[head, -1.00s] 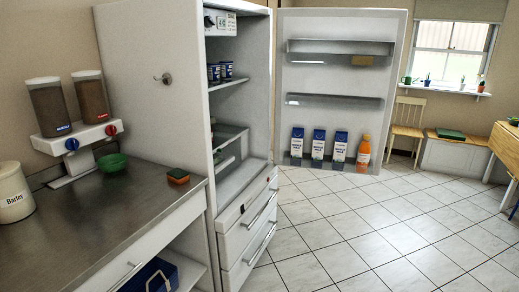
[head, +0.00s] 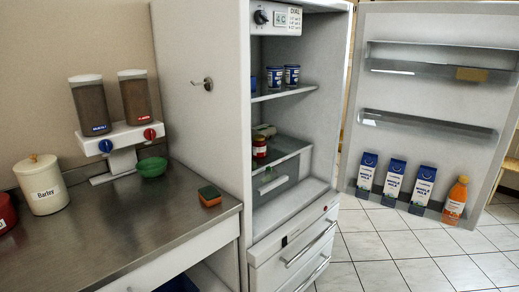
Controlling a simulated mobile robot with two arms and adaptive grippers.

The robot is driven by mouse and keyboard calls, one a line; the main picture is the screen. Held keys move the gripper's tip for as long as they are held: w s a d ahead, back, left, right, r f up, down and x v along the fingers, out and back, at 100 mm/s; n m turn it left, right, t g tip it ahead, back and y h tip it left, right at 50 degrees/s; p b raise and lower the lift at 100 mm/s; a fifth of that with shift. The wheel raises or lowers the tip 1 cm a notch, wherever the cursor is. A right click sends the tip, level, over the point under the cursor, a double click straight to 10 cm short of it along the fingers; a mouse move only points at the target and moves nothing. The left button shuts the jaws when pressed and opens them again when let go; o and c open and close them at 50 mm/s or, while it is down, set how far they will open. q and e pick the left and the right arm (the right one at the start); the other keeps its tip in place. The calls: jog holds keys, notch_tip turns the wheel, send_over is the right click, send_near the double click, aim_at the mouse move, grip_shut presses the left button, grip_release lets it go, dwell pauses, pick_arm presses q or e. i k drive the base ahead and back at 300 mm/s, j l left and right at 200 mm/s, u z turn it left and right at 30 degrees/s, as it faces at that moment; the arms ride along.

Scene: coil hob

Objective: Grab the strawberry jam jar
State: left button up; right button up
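A small jar with a red lid (head: 259,147), which looks like the strawberry jam jar, stands on the lower glass shelf (head: 290,149) of the open fridge in the head view. It is near the shelf's left front side, close to the fridge's left wall. Its label is too small to read. Neither of my grippers shows in the head view.
The fridge door (head: 430,100) stands open to the right, with several cartons and an orange bottle (head: 455,201) in its lowest rack. Blue-and-white tubs (head: 291,75) stand on the upper shelf.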

aim_at(258, 145)
jog(key=i+l+u, duration=0.1)
jog(key=i+l, duration=0.15)
jog(key=i+l+u, duration=0.1)
jog(key=l, duration=0.35)
jog(key=i+l+u, duration=0.15)
jog(key=i+l, duration=0.2)
